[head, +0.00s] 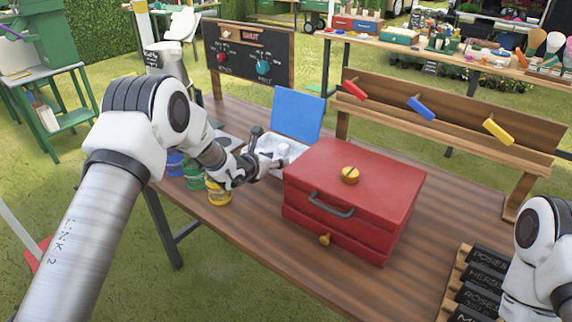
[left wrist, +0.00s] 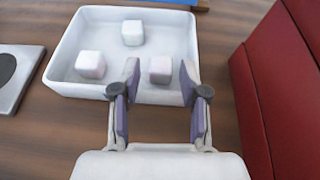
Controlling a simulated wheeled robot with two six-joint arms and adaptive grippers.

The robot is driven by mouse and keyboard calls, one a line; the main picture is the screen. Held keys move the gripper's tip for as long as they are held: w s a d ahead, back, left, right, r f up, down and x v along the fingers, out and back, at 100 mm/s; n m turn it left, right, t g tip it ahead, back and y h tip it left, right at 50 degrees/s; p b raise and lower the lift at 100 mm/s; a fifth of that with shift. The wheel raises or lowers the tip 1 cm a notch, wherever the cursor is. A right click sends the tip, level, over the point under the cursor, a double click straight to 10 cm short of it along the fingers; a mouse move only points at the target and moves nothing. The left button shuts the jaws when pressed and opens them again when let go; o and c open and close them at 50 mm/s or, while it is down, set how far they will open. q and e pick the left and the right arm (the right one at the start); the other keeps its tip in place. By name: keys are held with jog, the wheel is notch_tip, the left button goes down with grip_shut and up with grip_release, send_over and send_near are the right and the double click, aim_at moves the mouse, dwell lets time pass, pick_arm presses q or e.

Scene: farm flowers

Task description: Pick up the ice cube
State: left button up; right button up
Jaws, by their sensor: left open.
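Three whitish ice cubes lie in a white open tray (left wrist: 64,50) in the left wrist view. One cube stands at the back (left wrist: 132,33), one at the left (left wrist: 90,64), and one at the right (left wrist: 160,69). My left gripper (left wrist: 157,72) is open. Its fingertips reach over the tray's near rim, with the right cube appearing between them; I cannot tell whether they touch it. In the head view my left gripper (head: 268,160) is over the white tray (head: 291,150), which it partly hides. My right gripper is outside the head view; only my right arm shows.
A red box (head: 365,180) with a drawer handle stands right of the tray, close to my left gripper. A blue panel (head: 297,114) rises behind the tray. Colored jars (head: 219,193) stand to the left. Black name signs (head: 487,278) lie at the right front.

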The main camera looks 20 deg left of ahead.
pick_arm(q)
jog(key=x, duration=0.2)
jog(key=p+x, duration=0.1)
jog(key=x, duration=0.2)
jog(key=shift+f, duration=0.4)
jog(key=shift+s+r, duration=0.1)
jog(key=c, duration=0.7)
jog(key=shift+o, duration=0.2)
